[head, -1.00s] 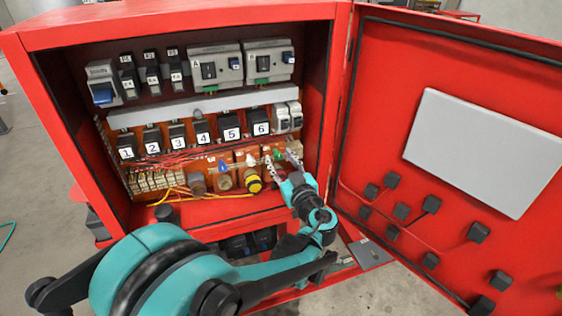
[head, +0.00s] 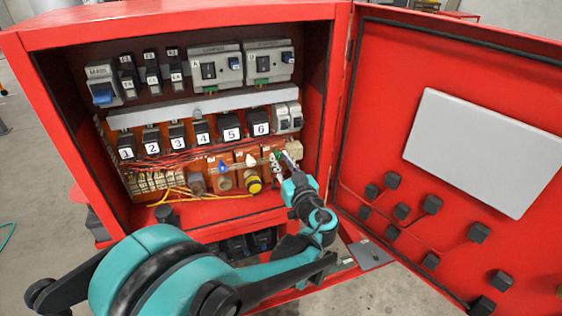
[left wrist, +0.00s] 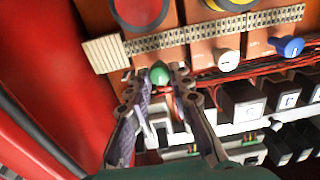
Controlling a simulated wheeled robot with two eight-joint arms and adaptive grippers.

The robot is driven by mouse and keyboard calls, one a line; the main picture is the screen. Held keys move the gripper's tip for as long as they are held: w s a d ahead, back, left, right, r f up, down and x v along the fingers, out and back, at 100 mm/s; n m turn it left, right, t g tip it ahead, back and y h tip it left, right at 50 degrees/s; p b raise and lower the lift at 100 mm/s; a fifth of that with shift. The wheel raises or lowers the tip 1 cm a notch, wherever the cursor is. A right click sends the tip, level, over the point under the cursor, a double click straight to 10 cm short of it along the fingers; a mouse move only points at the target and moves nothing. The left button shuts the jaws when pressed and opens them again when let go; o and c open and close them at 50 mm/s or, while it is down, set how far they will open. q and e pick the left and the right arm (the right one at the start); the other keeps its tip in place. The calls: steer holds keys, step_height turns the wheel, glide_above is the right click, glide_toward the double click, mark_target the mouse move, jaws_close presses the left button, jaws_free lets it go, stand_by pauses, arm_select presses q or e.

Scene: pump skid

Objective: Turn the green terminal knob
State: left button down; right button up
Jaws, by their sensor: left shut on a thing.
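The green terminal knob (left wrist: 159,73) sits on an orange panel low in the red cabinet, between my left gripper's fingers. Its green also shows in the head view (head: 278,154), partly covered by the fingers. My left gripper (left wrist: 157,76) reaches in from below in the wrist view and is shut on the green knob, one fingertip on each side. It also shows at the lower right of the cabinet in the head view (head: 281,163). The knob's exact turn angle cannot be made out. My right gripper is not in view.
A white knob (left wrist: 228,60) and a blue knob (left wrist: 289,46) stand beside the green one on the same row. A yellow-ringed button (head: 253,184) is close by. Numbered black blocks (head: 231,132) sit above. The open red door (head: 400,120) bounds the right side.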

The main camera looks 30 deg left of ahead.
arm_select(q)
steer(key=m, duration=0.4)
steer(key=shift+m, duration=0.3)
steer(key=m, duration=0.3)
steer(key=shift+m+b, duration=0.35)
steer(key=shift+m, duration=0.05)
steer(key=m, duration=0.4)
steer(key=shift+f+m, duration=0.1)
steer(key=shift+m, duration=1.8)
steer(key=shift+m+t, duration=0.3)
steer(key=c, duration=1.3)
jaws_free()
steer(key=shift+w, duration=0.1)
steer(key=shift+c, duration=0.2)
